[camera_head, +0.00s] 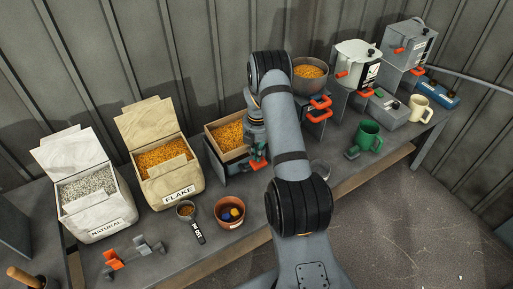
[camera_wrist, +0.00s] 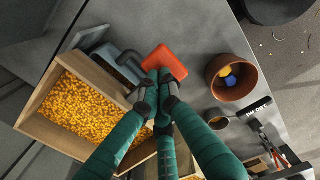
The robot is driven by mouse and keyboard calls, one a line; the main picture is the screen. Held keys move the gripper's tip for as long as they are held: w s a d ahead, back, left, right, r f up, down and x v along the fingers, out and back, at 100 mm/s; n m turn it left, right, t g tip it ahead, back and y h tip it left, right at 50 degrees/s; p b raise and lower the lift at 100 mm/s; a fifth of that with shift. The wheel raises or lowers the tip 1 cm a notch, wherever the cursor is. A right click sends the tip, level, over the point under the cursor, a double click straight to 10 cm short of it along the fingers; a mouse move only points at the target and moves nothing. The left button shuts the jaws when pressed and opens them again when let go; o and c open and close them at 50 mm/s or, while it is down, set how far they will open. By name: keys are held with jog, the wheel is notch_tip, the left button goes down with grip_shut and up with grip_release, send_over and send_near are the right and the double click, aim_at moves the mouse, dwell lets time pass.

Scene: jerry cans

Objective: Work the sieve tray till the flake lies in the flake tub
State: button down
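A wooden tray (camera_head: 226,136) full of orange flakes sits on a dark base behind the table's middle. In the wrist view the wooden tray (camera_wrist: 33,126) shows at the left, its flakes spread across it. My gripper (camera_wrist: 158,88) is at the tray's near right side, its green fingers close together at an orange handle (camera_wrist: 165,61). The fingertips appear shut on this handle, though the contact is partly hidden. In the head view the arm covers part of the gripper. Which vessel is the flake tub cannot be told; a bowl of orange flakes (camera_head: 310,75) stands behind.
A FLAKE bag (camera_head: 180,192) and a NATURAL bag (camera_head: 100,222) stand at the left. A brown pot (camera_head: 230,215) and a scoop (camera_head: 187,209) stand in front. A green mug (camera_head: 369,137), a cream mug (camera_head: 421,109) and white and grey jugs (camera_head: 357,68) are at the right.

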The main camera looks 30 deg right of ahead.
jog(key=shift+s+a+r+p, duration=0.1)
jog(key=shift+s+p, duration=0.3)
jog(key=shift+p, duration=0.05)
notch_tip(320, 180, up, 14)
jog(key=s, duration=0.1)
dwell(1.2)
jog(key=w+d+f+t+b, duration=0.1)
jog(key=w+d+b, duration=0.2)
jog(key=w+b, duration=0.15)
jog(key=shift+g, duration=0.6)
jog(key=a+r, duration=0.1)
jog(key=s+r, duration=0.1)
jog(key=r, duration=0.1)
jog(key=s+a+r, duration=0.1)
jog(key=shift+s+a+r, duration=0.15)
jog(key=shift+a, duration=0.2)
